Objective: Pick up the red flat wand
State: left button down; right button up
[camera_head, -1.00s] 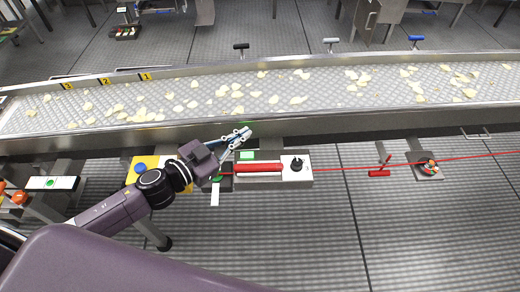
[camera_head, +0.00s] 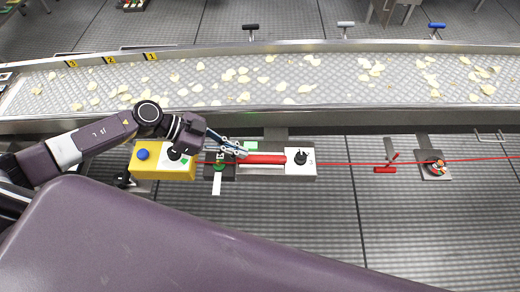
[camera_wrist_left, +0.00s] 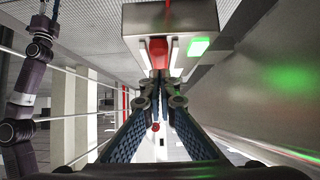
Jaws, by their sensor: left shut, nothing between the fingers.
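A long red bar (camera_head: 264,159) lies along the front of a grey and white control box below the conveyor. A short red handle piece (camera_head: 385,169) is farther right, by the red cable. I cannot tell for sure which one is the flat wand. My left gripper (camera_head: 242,153) is at the left end of the red bar, shut and empty. In the left wrist view, the gripper (camera_wrist_left: 160,78) points at a red end piece (camera_wrist_left: 158,50) under the box, close to the fingertips. Whether they touch is unclear. My right gripper is not in view.
The conveyor (camera_head: 270,113) with pale chips runs behind, its front wall close to the gripper. A yellow box (camera_head: 148,168) with a blue button stands left of the control box (camera_head: 302,170). A red cable runs right to a round fixture (camera_head: 436,164). The floor in front is clear.

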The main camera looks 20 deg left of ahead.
aim_at(269, 159)
pick_arm(q)
jog(key=d, duration=0.1)
jog(key=w+d+p, duration=0.1)
jog(key=d, duration=0.3)
jog(key=shift+w+d+r, duration=0.2)
jog(key=shift+w, duration=0.1)
jog(key=shift+d+f+p, duration=0.25)
jog(key=shift+f+p, duration=0.2)
jog(key=shift+f, duration=0.4)
jog(key=shift+s+a+f, duration=0.1)
jog(key=shift+f, duration=0.1)
